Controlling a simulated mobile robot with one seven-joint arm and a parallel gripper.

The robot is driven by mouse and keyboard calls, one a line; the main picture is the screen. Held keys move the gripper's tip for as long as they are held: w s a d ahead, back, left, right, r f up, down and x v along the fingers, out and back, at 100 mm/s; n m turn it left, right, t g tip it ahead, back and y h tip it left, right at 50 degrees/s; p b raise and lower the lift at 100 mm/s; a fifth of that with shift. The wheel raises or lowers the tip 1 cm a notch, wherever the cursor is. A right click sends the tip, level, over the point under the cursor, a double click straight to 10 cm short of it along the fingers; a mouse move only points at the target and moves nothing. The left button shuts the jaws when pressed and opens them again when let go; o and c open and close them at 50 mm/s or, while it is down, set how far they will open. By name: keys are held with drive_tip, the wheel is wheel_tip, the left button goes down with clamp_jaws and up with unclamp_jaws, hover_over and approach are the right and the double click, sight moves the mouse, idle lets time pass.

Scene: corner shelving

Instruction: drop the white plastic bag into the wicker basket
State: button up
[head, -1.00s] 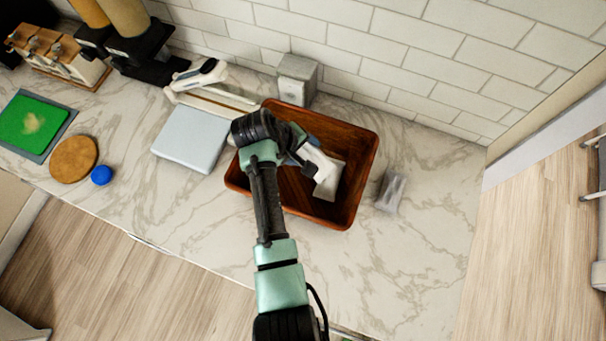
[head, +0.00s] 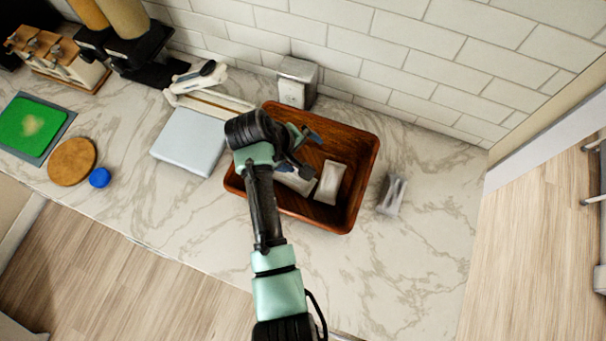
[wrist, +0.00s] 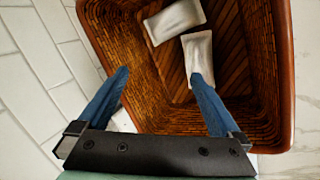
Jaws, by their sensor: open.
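The wicker basket (head: 361,170) is a reddish-brown rectangular tray-like basket on the marble counter. Two white bags lie inside on its floor: one (head: 329,183) in clear view, the other (head: 296,181) partly hidden by my arm in the head view. Both show in the wrist view, one farther up (wrist: 175,21) and one (wrist: 198,54) near the right fingertip. My gripper (head: 311,154) is over the basket with its blue fingers spread and nothing between them. It also shows open in the wrist view (wrist: 160,76). Another pale bag (head: 392,194) lies on the counter right of the basket.
A white scale-like device (head: 190,138) stands left of the basket. A grey metal box (head: 297,82) stands behind it against the tiled wall. A blue lid (head: 99,177), a round wooden board (head: 72,162) and a green board (head: 32,127) lie farther left. The front counter is clear.

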drive_tip(key=b+v, duration=0.2)
drive_tip(key=v, duration=0.9)
drive_tip(key=shift+r, duration=0.2)
drive_tip(key=w+r+m+t+y+b, duration=0.25)
drive_tip(key=w+r+t+b, duration=0.35)
drive_tip(key=w+r, duration=0.45)
wheel_tip(320, 180, up, 13)
drive_tip(key=d+m+t+y+b, duration=0.1)
drive_tip(key=m+t, duration=0.1)
drive_tip(key=t, duration=0.5)
drive_tip(key=s+d+r+m+t+b, duration=0.2)
drive_tip(key=s+r+t, duration=0.3)
drive_tip(key=r, duration=0.6)
drive_tip(key=s+d+r+m+t+b, duration=0.1)
drive_tip(key=s+d+r+m+t, duration=0.1)
drive_tip(key=s+r+t, duration=0.4)
drive_tip(key=s+d+r, duration=0.1)
drive_tip(key=s+r, duration=0.2)
drive_tip(key=r, duration=0.2)
drive_tip(key=shift+s+b, duration=0.25)
drive_tip(key=shift+b, duration=0.15)
